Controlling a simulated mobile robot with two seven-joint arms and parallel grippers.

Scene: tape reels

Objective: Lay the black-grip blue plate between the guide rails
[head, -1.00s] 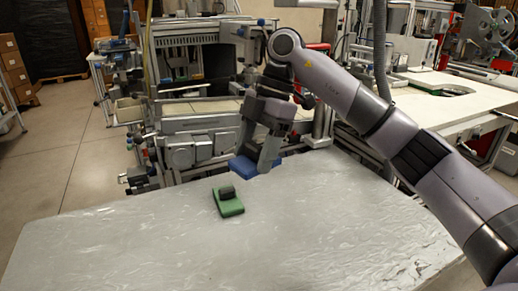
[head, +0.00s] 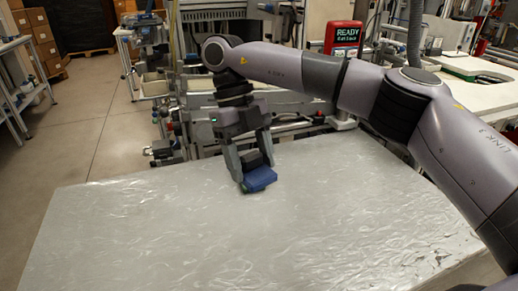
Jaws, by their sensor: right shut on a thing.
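The blue plate (head: 261,180) with its black grip (head: 252,159) is at my right gripper (head: 254,172), over the far middle part of the silvery table. The gripper points down and is shut on the plate, with its fingers on either side of the black grip. A small sliver of the green plate (head: 243,189) shows at the blue plate's left edge; the rest is hidden. I cannot tell whether the two plates touch. No guide rails can be made out. My left gripper is out of view.
The near and left parts of the silvery table (head: 150,235) are bare. Grey machinery (head: 190,135) stands close behind its far edge. A red-framed screen (head: 344,38) reading READY is at the back. My right arm spans the right side.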

